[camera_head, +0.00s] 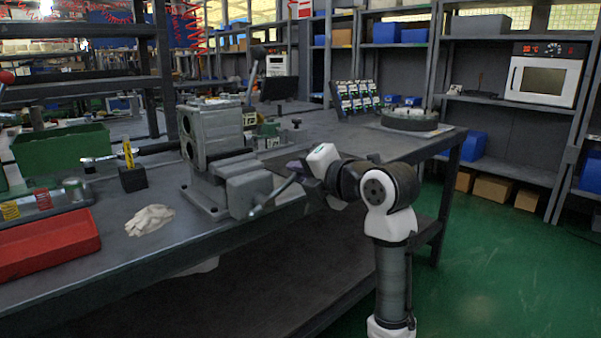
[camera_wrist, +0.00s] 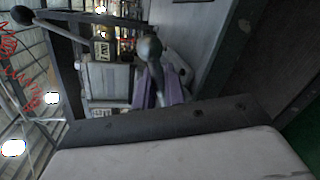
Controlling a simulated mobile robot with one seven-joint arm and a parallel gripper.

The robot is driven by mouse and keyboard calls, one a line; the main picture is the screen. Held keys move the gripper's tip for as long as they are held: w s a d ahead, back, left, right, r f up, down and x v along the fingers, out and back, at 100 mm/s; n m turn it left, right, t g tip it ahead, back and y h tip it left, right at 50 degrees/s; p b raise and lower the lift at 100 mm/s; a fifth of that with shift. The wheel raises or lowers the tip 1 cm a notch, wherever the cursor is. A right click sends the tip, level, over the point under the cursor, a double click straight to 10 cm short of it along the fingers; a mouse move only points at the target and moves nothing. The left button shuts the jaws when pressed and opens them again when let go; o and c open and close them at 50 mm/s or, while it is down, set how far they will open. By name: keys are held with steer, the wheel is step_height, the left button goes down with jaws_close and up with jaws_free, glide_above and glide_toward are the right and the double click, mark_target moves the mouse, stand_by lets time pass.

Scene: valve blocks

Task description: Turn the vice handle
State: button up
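The grey vice (camera_head: 215,150) stands on the workbench, left of my arm, with its front jaw block (camera_head: 249,190) facing the bench's front edge. Its handle (camera_head: 265,204) is a thin bar that slants up to the right from a ball end toward my gripper (camera_head: 297,168). In the wrist view the handle's ball end (camera_wrist: 150,48) is large, and its bar runs down to my gripper's purple fingers (camera_wrist: 172,88). Purple shows on both sides of the bar, so the fingers are around or right by it. The grip itself is partly hidden.
A red tray (camera_head: 45,246), a crumpled cloth (camera_head: 150,220) and a black block with a yellow item (camera_head: 132,178) lie left of the vice. A green bin (camera_head: 62,150) stands behind. A round grey part (camera_head: 409,119) sits at the bench's far right. Green floor (camera_head: 470,270) is clear at right.

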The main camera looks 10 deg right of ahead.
steer(key=o, duration=0.3)
steer(key=shift+s, duration=0.1)
steer(key=p+v, duration=0.1)
steer(key=v, duration=1.2)
steer(key=shift+s+d, duration=0.25)
steer(key=shift+s, duration=0.05)
steer(key=shift+r, duration=0.1)
